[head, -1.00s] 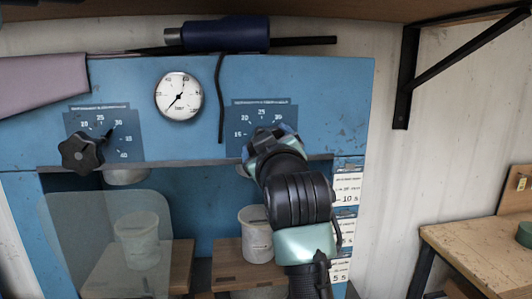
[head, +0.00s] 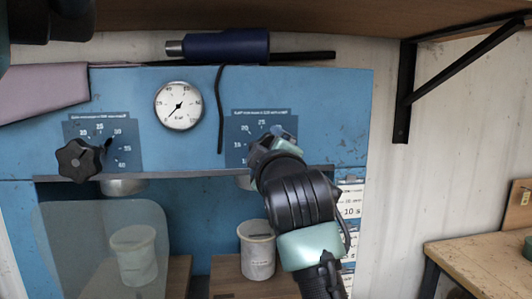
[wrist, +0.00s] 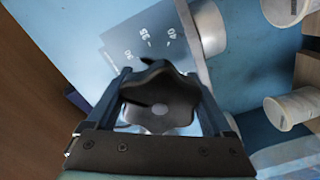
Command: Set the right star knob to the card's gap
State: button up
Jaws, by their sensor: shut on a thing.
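The right star knob (wrist: 160,105) is black and lobed. In the wrist view it sits between the two fingers of my gripper (wrist: 161,80), which is shut on it. In the head view my gripper (head: 273,142) covers the knob and part of its blue scale plate (head: 238,124). In the wrist view the plate (wrist: 120,52) shows 30, 35 and 40; the knob's pointer cannot be made out clearly. White cards (head: 349,187) hang at the press's right side, partly behind my arm; one reads 10 s, and the rest is too small to read.
The left star knob (head: 78,160) and a round gauge (head: 178,105) are on the blue press front (head: 320,110). Below stand two pale cups (head: 257,250) (head: 133,254), the left one behind a clear shield (head: 75,240). A shelf bracket (head: 404,90) juts out at right.

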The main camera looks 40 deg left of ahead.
jog(key=o, duration=1.1)
jog(key=shift+s+d, duration=0.15)
jog(key=shift+d, duration=0.1)
jog(key=b+v, duration=0.4)
jog(key=v, duration=0.8)
jog(key=shift+s+d, duration=0.15)
